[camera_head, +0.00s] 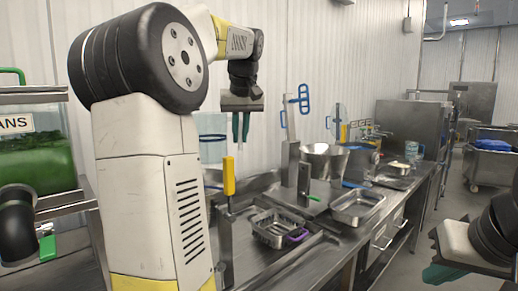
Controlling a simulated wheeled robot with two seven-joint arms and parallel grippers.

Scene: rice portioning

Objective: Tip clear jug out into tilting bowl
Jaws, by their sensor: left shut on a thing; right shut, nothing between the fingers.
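The clear jug (212,150), with a blue tint, is partly hidden behind my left arm in the head view. It looks upright. My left gripper (241,128) points down just right of it, with its fingers shut on the jug, apparently at the handle side. The exact grip is too small to see. The steel tilting bowl (324,160) stands on the counter, to the right of the jug and apart from it. My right gripper (436,273) is shut and empty at the lower right, away from the counter.
A steel pan with a purple handle (270,236) and an empty steel tray (358,207) lie on the counter. A yellow-handled upright (229,176) stands near the front. Another clear container (412,150) is at the far end. A green-filled bin (35,150) is at left.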

